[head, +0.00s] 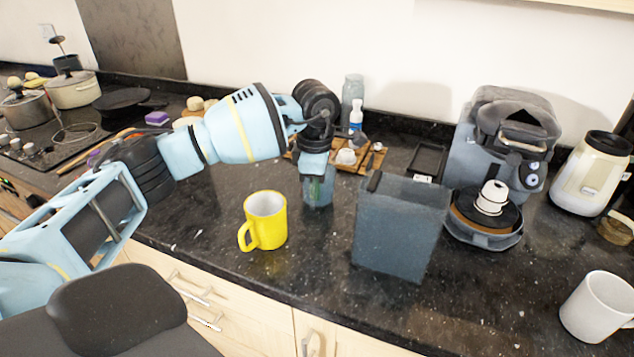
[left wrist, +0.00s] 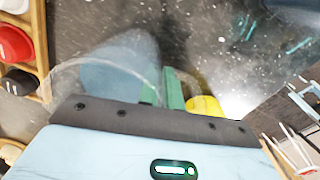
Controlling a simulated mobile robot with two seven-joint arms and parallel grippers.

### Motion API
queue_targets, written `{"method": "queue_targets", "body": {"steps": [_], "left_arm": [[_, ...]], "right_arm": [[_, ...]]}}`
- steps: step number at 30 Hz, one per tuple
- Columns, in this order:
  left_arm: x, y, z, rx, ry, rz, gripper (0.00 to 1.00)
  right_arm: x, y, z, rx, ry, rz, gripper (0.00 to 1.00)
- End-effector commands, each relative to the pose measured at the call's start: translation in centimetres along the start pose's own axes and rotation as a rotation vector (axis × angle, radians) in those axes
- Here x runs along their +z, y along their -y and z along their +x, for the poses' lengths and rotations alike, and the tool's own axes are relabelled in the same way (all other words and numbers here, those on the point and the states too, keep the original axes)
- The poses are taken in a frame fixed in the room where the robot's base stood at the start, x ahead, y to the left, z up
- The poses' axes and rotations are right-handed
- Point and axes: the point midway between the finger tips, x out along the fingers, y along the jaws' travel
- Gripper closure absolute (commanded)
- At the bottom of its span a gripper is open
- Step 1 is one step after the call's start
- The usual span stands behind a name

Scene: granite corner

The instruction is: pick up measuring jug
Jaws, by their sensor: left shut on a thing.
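The measuring jug (head: 318,192) is a see-through bluish vessel, upright at the middle of the dark counter. My left gripper (head: 315,168) reaches down on it from above and is shut on it. In the left wrist view the clear jug (left wrist: 92,72) shows in front of my gripper, with its curved rim by the green fingers (left wrist: 163,90). The gripper hides part of the jug in the head view. I cannot tell whether its base touches the counter. My right gripper is in neither view.
A yellow mug (head: 266,222) stands left of the jug, and a tall grey-blue container (head: 398,232) stands close on its right. A wooden tray (head: 376,164) with small items lies behind. A coffee machine (head: 500,135), kettle (head: 590,175) and white mug (head: 598,308) are farther right.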

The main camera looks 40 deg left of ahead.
Motion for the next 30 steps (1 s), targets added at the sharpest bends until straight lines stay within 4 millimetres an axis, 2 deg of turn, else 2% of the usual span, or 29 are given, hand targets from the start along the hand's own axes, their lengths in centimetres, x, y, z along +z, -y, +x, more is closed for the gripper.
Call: {"method": "queue_targets", "body": {"steps": [5, 12, 18, 22, 30], "left_arm": [[0.1, -0.1, -1.7, 0.005, 0.004, 0.0, 1.0], [0.1, -0.3, -6.2, 0.005, 0.004, 0.0, 1.0], [0.1, -0.3, -9.0, 0.003, 0.002, 0.0, 1.0], [0.1, -0.4, -9.9, 0.002, 0.003, 0.0, 1.0], [0.0, -0.3, -10.1, 0.001, 0.002, 0.0, 1.0]], "right_arm": [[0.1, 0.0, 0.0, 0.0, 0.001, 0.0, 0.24], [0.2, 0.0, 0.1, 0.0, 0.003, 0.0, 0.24], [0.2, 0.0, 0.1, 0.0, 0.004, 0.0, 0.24], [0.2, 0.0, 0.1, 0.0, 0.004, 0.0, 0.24], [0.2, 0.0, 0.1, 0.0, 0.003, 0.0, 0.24]]}}
